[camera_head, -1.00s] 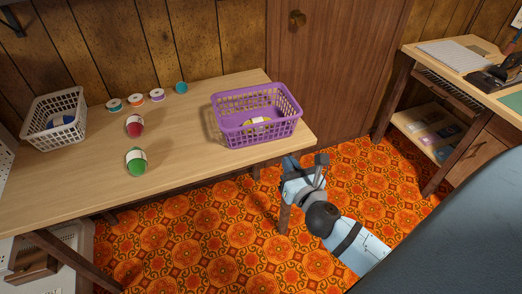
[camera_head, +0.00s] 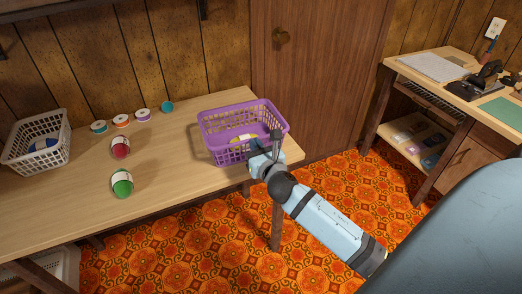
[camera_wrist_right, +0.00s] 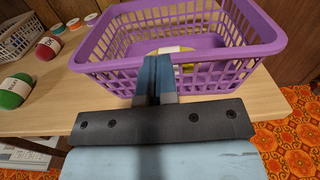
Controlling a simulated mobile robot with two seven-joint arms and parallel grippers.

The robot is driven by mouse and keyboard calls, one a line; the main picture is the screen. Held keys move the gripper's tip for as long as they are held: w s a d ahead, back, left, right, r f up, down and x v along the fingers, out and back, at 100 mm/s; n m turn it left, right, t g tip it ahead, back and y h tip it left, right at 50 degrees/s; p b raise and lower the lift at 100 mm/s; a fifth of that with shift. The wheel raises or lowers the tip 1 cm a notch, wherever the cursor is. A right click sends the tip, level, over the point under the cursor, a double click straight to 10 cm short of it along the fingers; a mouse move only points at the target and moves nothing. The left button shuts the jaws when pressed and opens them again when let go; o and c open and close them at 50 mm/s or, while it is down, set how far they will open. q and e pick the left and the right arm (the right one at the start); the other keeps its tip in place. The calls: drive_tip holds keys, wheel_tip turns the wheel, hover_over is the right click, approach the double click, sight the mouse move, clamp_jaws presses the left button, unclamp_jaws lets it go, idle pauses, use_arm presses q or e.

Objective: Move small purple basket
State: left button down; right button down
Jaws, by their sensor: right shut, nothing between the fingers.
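The small purple basket (camera_head: 222,121) stands upright near the right end of the wooden table, with something yellow (camera_head: 243,138) inside. It fills the upper part of the right wrist view (camera_wrist_right: 110,68). My right gripper (camera_head: 276,134) is at the basket's near right side in the head view. In the right wrist view its fingers (camera_wrist_right: 156,62) are together, in front of the basket's near wall, with nothing between them. I cannot tell whether they touch the basket. My left gripper is not in view.
On the table (camera_head: 60,205) are a white basket (camera_head: 37,143) at the left, several thread spools (camera_head: 143,115), a red yarn ball (camera_head: 120,147) and a green one (camera_head: 122,184). A second desk (camera_head: 430,75) stands at the right. A door (camera_head: 315,70) is behind.

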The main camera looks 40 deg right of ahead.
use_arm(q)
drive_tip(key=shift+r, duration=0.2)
use_arm(e)
drive_tip(key=shift+w, duration=0.15)
drive_tip(key=x, duration=2.7)
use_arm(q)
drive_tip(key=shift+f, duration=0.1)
